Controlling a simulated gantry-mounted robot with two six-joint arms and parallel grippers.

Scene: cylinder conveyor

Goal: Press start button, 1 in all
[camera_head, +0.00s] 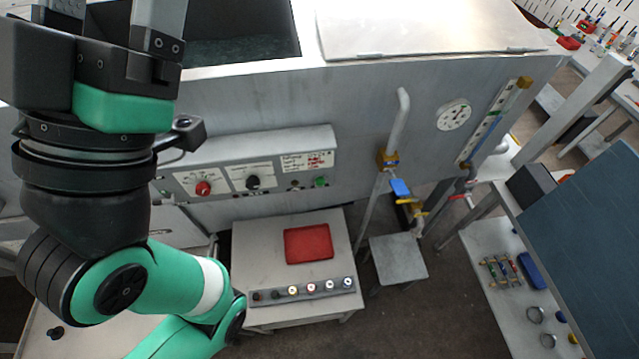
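A grey control panel (222,156) is fixed to the front of a metal tank. It carries a small green button (320,182) at its right end, a red knob (203,188) at left and a black knob (253,182) between them. Which one is the start button cannot be read from the labels. My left gripper (112,22) is at the upper left, above and left of the panel, with its fingers apart and nothing seen between them. It is well away from the green button. My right gripper is out of view.
A low table (260,240) below the panel holds a red pad (308,244) and a bar with several buttons (303,290). A bent pipe (398,120) with a valve stands right of the panel. The space before the green button looks clear.

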